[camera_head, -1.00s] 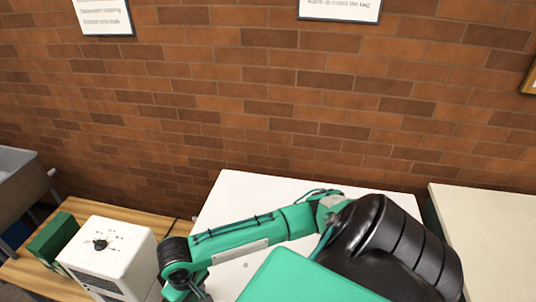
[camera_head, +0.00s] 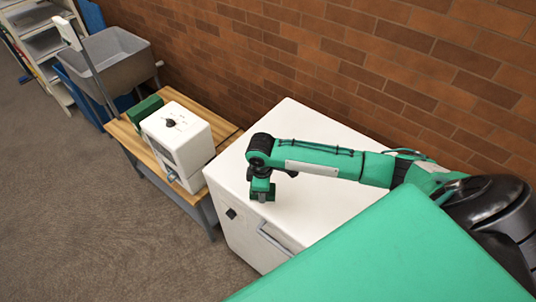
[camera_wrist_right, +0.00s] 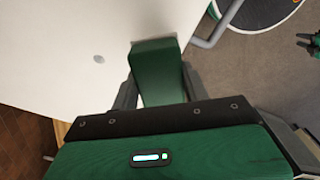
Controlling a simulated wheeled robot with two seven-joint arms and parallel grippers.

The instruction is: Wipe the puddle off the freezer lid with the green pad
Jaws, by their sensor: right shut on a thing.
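The white freezer lid (camera_head: 310,215) fills the middle of the head view, under my right arm. My right gripper (camera_head: 262,195) points down over the lid's left part. In the right wrist view it is shut on the dark green pad (camera_wrist_right: 157,72), held between its fingers. The pad is close over the lid near its edge; whether it touches cannot be told. A small grey spot (camera_wrist_right: 99,58) shows on the lid, left of the pad; whether it is the puddle is unclear. My left gripper (camera_wrist_right: 310,41) appears small at the wrist view's right edge, fingers apart.
A white appliance with a dial (camera_head: 178,140) and a dark green box (camera_head: 145,110) stand on a wooden bench (camera_head: 130,135) left of the freezer. A grey sink (camera_head: 115,60) is beyond. A brick wall (camera_head: 330,60) runs behind. The floor in front is clear.

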